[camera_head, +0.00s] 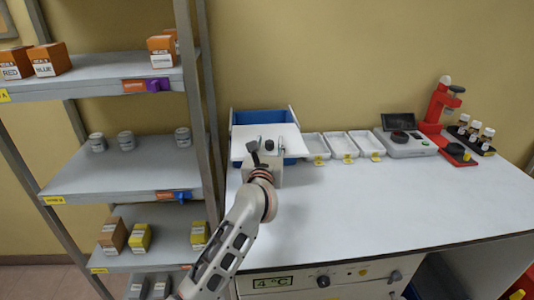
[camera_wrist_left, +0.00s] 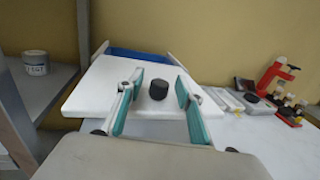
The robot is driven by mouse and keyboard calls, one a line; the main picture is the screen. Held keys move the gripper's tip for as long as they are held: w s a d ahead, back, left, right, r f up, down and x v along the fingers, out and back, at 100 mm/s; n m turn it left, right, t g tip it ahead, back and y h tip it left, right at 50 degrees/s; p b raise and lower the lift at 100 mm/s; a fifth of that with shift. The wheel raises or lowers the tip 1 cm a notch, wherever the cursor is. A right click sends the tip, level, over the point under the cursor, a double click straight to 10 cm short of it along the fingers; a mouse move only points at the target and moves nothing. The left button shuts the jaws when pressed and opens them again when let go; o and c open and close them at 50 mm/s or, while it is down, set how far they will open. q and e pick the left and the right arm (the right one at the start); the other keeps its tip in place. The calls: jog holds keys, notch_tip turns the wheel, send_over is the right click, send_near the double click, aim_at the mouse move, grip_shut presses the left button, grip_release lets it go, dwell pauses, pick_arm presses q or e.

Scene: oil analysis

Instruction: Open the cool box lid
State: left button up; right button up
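The cool box (camera_head: 262,117) stands at the left end of the worktop. Its blue part shows behind the white lid (camera_head: 240,149), and also in the left wrist view (camera_wrist_left: 140,56). The lid looks tilted and leaves that blue part uncovered at the back. A black knob (camera_wrist_left: 158,90) stands on the lid. My left gripper (camera_head: 267,147) is over the lid, open, with one teal-padded finger on each side of the knob and a gap to both. The gripper hides part of the box front. My right gripper is in neither view.
Several white trays (camera_head: 341,145) stand just right of the box. Farther right are a grey scale (camera_head: 407,143), a red device (camera_head: 438,104) and small bottles (camera_head: 475,130). A metal shelf (camera_head: 130,170) is close on the left. The worktop's front (camera_head: 370,205) is clear.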

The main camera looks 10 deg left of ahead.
pick_arm(q)
jog(key=s, duration=1.1)
jog(key=shift+s+d, duration=0.15)
jog(key=shift+d, duration=0.15)
jog(key=shift+f, duration=0.1)
